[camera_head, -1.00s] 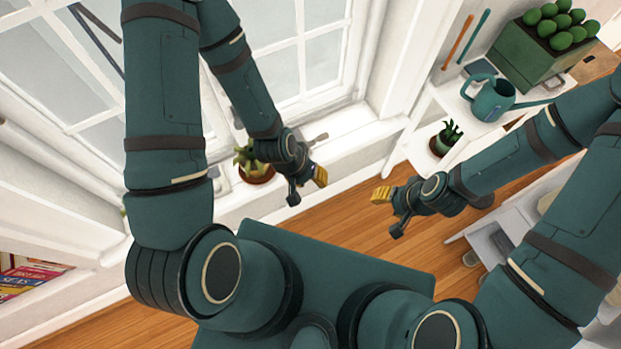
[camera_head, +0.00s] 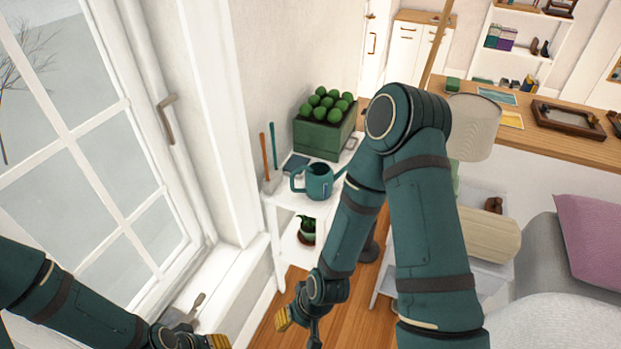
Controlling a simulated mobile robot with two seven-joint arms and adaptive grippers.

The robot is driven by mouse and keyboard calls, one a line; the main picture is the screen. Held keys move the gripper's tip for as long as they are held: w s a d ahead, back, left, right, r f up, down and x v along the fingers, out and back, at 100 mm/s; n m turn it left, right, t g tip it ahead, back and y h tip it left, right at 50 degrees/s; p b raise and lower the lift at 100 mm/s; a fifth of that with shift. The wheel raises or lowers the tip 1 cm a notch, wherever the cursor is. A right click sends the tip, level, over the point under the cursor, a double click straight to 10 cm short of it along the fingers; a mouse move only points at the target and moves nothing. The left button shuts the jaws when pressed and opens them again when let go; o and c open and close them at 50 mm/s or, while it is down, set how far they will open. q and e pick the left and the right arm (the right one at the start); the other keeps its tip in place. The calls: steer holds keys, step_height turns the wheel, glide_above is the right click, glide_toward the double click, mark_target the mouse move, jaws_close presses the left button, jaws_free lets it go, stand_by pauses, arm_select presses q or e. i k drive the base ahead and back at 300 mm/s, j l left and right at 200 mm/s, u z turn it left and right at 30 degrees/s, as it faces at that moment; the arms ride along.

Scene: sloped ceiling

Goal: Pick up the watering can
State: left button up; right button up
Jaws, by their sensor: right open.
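A teal watering can (camera_head: 319,182) stands upright on the top of a white shelf unit (camera_head: 283,201), near the middle of the head view. Its handle is on the left; its spout points right toward my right arm. My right gripper (camera_head: 298,324) is low in the view, below and in front of the shelf unit, open and empty, well apart from the can. My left gripper (camera_head: 200,341) is at the bottom edge near the window sill and partly cut off, so its jaws cannot be judged.
A green planter (camera_head: 317,139) with round green plants stands behind the can. Orange and blue-handled tools (camera_head: 268,157) stand left of it. A potted plant (camera_head: 307,230) sits on the lower shelf. A lamp (camera_head: 473,126) and a sofa (camera_head: 550,265) are at right.

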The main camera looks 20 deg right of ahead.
mark_target(320, 177)
steer(key=u, duration=2.45)
steer(key=z, duration=3.25)
steer(key=i+l+u, duration=0.55)
steer(key=l, duration=0.1)
